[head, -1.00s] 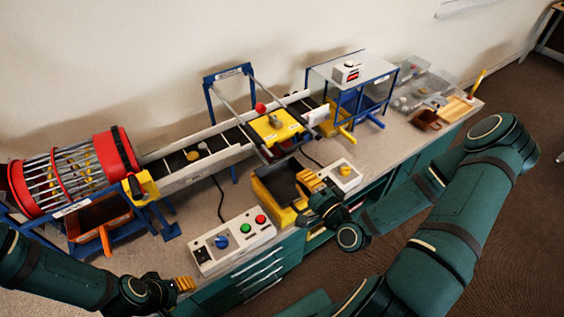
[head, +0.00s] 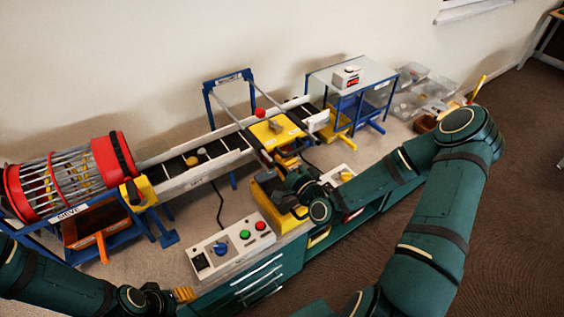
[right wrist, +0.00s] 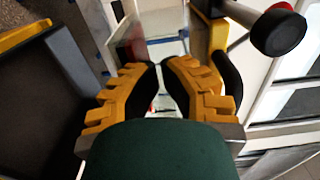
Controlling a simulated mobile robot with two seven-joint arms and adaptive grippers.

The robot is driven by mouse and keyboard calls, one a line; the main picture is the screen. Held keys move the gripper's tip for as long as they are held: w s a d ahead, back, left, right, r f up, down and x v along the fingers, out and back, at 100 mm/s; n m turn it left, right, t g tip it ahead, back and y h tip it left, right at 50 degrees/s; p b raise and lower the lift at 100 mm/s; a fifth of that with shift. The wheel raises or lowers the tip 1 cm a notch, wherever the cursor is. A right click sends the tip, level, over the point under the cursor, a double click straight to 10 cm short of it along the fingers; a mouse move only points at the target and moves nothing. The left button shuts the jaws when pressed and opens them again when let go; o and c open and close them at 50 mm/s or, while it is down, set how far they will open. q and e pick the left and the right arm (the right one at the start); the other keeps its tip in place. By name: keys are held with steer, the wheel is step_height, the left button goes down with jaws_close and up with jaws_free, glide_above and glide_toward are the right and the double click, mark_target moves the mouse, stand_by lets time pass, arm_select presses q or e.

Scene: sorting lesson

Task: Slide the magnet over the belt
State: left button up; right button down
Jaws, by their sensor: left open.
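The magnet (head: 272,130) is a yellow plate with a red knob (head: 260,113), on rails across the belt (head: 191,160). It sits over the belt's right half. My right gripper (head: 290,160) is in front of the magnet, above the yellow bin, partly hidden by its own wrist. In the right wrist view its yellow fingers (right wrist: 160,66) stand slightly apart with nothing held between them. A red-and-black knob (right wrist: 278,30) shows beyond them at upper right; I cannot tell whether it belongs to the magnet. My left gripper (head: 184,295) is open and empty near the bench's front edge.
A red-ringed sieve drum (head: 70,176) stands at the belt's left end. A control box with buttons (head: 233,247) lies in front. A yellow bin (head: 275,205) is below my right gripper. A blue-framed stand (head: 350,90) and clear trays (head: 420,95) are at right.

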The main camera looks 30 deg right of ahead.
steer(key=shift+w, duration=0.1)
steer(key=w+b, duration=0.1)
steer(key=w, duration=0.4)
steer(key=w+b, duration=0.2)
steer(key=w, duration=0.4)
steer(key=w+a+b, duration=0.1)
steer(key=w+b, duration=0.1)
steer(key=w, duration=0.3)
steer(key=shift+w+a+f, duration=0.1)
steer(key=shift+w, duration=0.45)
steer(key=shift+w+r, duration=0.1)
steer(key=shift+r, duration=0.15)
